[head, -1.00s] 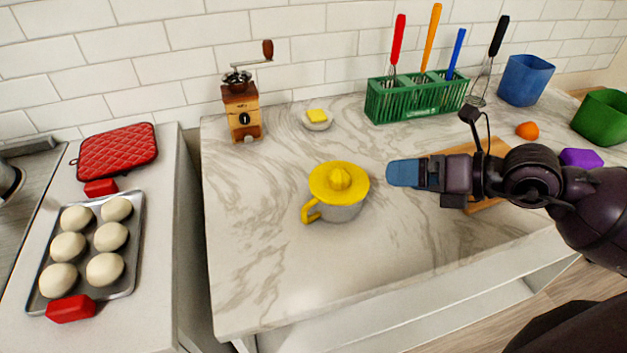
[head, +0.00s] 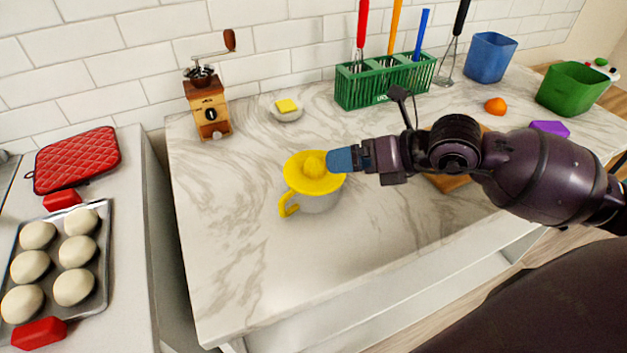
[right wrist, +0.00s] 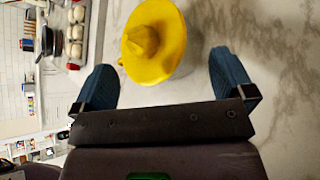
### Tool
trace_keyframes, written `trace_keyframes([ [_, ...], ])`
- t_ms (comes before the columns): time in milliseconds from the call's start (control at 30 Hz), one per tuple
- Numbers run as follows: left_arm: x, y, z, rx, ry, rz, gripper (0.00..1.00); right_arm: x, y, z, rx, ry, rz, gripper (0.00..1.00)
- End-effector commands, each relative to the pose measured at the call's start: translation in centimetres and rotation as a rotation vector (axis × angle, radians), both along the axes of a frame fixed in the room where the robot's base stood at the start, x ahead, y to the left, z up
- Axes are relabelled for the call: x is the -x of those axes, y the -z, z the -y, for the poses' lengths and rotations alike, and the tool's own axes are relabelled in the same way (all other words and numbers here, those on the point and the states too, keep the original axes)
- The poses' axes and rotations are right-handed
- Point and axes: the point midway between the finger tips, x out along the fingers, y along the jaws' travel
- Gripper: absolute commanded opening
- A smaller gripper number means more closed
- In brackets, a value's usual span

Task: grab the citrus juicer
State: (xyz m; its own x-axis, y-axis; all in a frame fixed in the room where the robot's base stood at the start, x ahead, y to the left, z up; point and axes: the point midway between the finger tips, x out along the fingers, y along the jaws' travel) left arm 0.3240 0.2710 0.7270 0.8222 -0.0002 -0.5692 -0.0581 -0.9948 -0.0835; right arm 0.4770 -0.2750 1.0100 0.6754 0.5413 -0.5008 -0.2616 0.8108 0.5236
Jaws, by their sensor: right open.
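The citrus juicer (head: 313,178) has a yellow top with a reamer cone, a pale translucent cup and a yellow handle at its front left. It stands upright on the marble counter. In the right wrist view the juicer (right wrist: 155,45) lies ahead of and between the spread blue fingertips. My right gripper (head: 341,160) comes in from the right, its fingertips at the right edge of the yellow top. In the right wrist view the right gripper (right wrist: 165,80) is open and empty. Contact with the juicer cannot be told. My left gripper is out of view.
A wooden grinder (head: 208,110), a small butter dish (head: 287,110) and a green utensil rack (head: 385,85) stand along the back. An orange (head: 495,106) and a cutting board (head: 447,183) are to the right. The counter's front left is clear.

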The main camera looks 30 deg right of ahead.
Motion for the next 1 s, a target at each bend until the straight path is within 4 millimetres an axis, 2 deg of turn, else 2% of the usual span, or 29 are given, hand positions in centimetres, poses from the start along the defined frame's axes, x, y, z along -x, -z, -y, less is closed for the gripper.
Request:
trace_keyframes([
  [400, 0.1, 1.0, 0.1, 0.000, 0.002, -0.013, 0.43, -3.1, 1.9, -2.2, -0.003, -0.002, -0.002, 1.00],
  [767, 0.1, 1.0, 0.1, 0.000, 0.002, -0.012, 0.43, -3.4, 2.1, -2.5, -0.002, -0.001, -0.001, 1.00],
  [1000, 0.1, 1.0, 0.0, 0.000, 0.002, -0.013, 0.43, -3.4, 2.1, -2.5, -0.002, -0.001, -0.002, 0.65],
])
